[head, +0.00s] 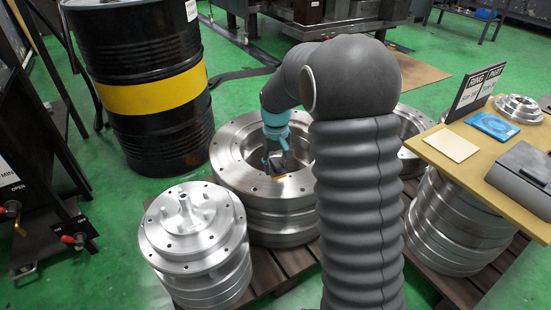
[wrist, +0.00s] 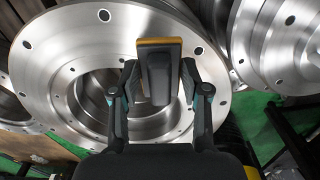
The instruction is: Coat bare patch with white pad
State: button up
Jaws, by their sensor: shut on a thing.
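My gripper (wrist: 160,95) is shut on a dark block-shaped handle (wrist: 156,75) with an amber-orange plate (wrist: 160,43) behind it. In the head view my gripper (head: 277,160) reaches down over the open centre of a large silver ring-shaped part (head: 232,160). The wrist view shows the ring's flat, bolt-holed face (wrist: 55,50) and its stepped bore close behind the held tool. I cannot tell whether the tool touches the metal. I cannot make out a bare patch. The held tool's working face is hidden, so I cannot tell if it is white.
A cream-white flat pad (head: 450,145), a blue tray (head: 492,126) and a grey box (head: 521,178) are on the wooden table (head: 471,183) at right. A flanged silver part (head: 190,228) stands at front left. A black drum (head: 148,82) stands behind left.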

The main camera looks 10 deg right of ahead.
aim_at(308, 185)
jog(key=f, duration=0.3)
jog(key=shift+d+f+b, duration=0.3)
jog(key=shift+d+b, duration=0.05)
jog(key=shift+a+f+b, duration=0.1)
jog(key=shift+f+b, duration=0.3)
jog(key=shift+f, duration=0.5)
jog(key=shift+f+b, duration=0.65)
jog(key=shift+f, duration=0.4)
jog(key=shift+s+d+r, duration=0.1)
jog(key=shift+d+r, duration=0.05)
jog(key=shift+d, duration=1.4)
jog(key=shift+s+d+p, duration=0.2)
jog(key=shift+d+p, duration=0.1)
jog(key=shift+d, duration=3.2)
